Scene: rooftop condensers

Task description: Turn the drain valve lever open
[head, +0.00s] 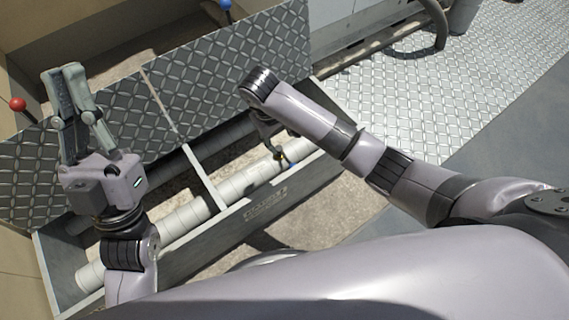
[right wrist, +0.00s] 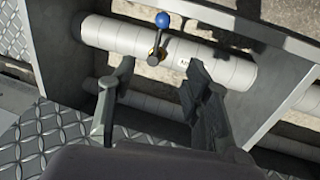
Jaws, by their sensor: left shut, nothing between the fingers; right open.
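The valve lever (right wrist: 158,38) is a dark handle with a blue ball knob (right wrist: 162,19). It rises from a brass fitting (right wrist: 153,59) on a white wrapped pipe (right wrist: 112,37). My left gripper (head: 62,70) is shut and empty, raised at the left.
The pipe lies in a grey metal trough (head: 300,186) with a crossbar (head: 205,175). A red knob (head: 17,104) is at far left and another blue knob (head: 225,4) at the top. Tread-plate floor (head: 450,90) lies open at right.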

